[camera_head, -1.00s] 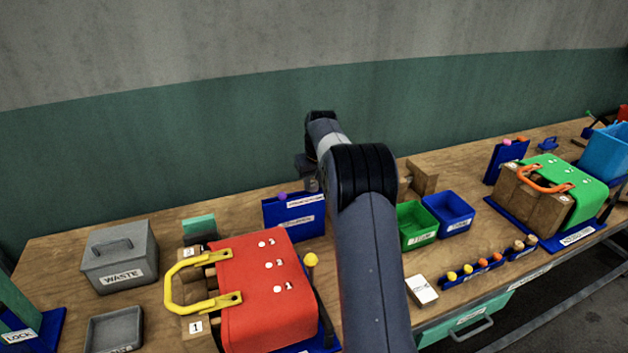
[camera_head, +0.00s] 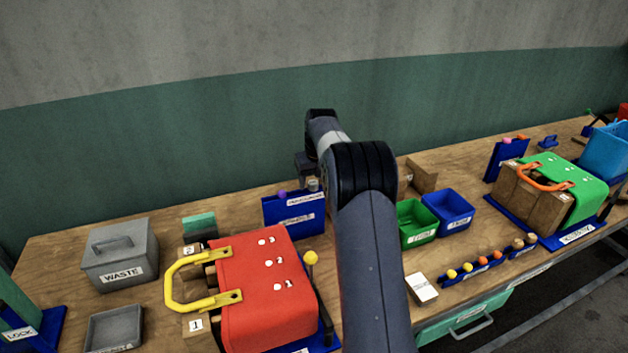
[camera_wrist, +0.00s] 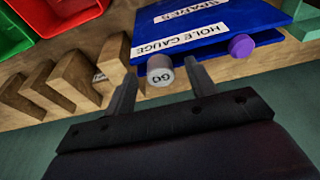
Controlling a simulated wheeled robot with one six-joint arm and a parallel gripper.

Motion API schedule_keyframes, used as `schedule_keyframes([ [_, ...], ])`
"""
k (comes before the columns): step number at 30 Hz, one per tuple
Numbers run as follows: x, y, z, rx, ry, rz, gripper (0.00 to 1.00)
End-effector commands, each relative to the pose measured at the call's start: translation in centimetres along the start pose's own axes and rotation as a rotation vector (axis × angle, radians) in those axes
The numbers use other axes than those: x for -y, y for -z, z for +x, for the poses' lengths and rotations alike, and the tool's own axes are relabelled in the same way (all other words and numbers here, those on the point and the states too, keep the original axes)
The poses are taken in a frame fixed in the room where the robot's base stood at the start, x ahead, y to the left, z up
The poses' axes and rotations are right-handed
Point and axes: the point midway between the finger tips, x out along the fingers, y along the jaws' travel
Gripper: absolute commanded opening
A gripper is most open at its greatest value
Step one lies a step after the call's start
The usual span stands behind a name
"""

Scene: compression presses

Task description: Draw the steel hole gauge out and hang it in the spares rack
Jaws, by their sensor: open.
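The hole gauge shows in the wrist view as a round grey steel end (camera_wrist: 160,70) marked "GO", at the edge of a blue rack (camera_wrist: 215,32) labelled "SPARES" and "HOLE GAUGE". My gripper (camera_wrist: 159,66) is open, with one finger on each side of the grey end. I cannot tell whether the fingers touch it. The rest of the gauge is hidden. In the head view the blue rack (camera_head: 296,228) stands behind the red press, and a small grey piece (camera_head: 313,185) shows above it. My arm hides most of the gripper there.
A purple knob (camera_wrist: 241,46) sits on the rack beside the gauge. The red press (camera_head: 262,300) with its yellow handle stands in front. Green (camera_head: 416,224) and blue (camera_head: 448,213) bins are to the right. A grey waste box (camera_head: 120,256) stands at left.

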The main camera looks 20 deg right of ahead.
Motion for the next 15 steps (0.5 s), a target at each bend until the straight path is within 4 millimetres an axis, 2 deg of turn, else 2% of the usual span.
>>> schedule_keyframes([
  [5,0.0,0.1,-1.3,-0.004,-0.001,0.0,0.53],
  [15,0.0,0.1,-8.0,-0.005,-0.001,0.0,0.53],
])
